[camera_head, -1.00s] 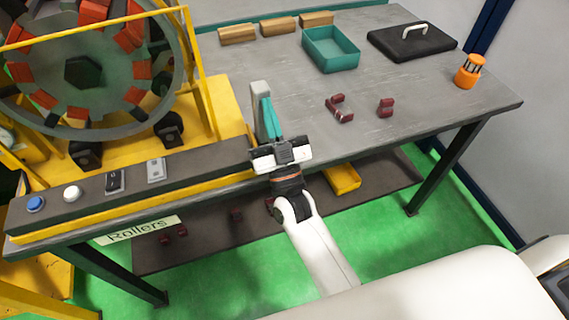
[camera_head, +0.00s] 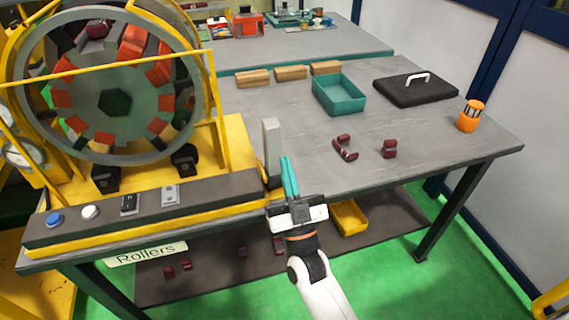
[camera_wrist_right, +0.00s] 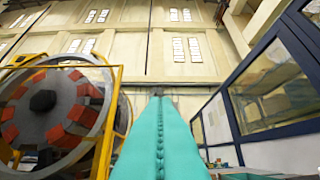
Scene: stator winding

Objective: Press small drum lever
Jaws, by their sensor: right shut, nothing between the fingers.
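A grey upright lever (camera_head: 271,147) stands at the right end of the dark control panel (camera_head: 215,193), beside the drum machine's yellow base. It looks upright. My right gripper (camera_head: 286,162) has teal fingers, shut and empty, pointing up just to the right of the lever's lower part. A narrow gap shows between them in the head view; whether they touch in depth I cannot tell. In the right wrist view the closed fingers (camera_wrist_right: 159,135) fill the lower middle, and the lever is not seen. The large drum (camera_head: 112,95) shows at the left. My left gripper is not in view.
The panel carries a blue button (camera_head: 54,219), a white button (camera_head: 90,212) and two switches. On the grey table are a teal bin (camera_head: 340,108), wooden blocks, dark red parts, a black lidded case (camera_head: 415,95) and an orange lamp (camera_head: 470,116).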

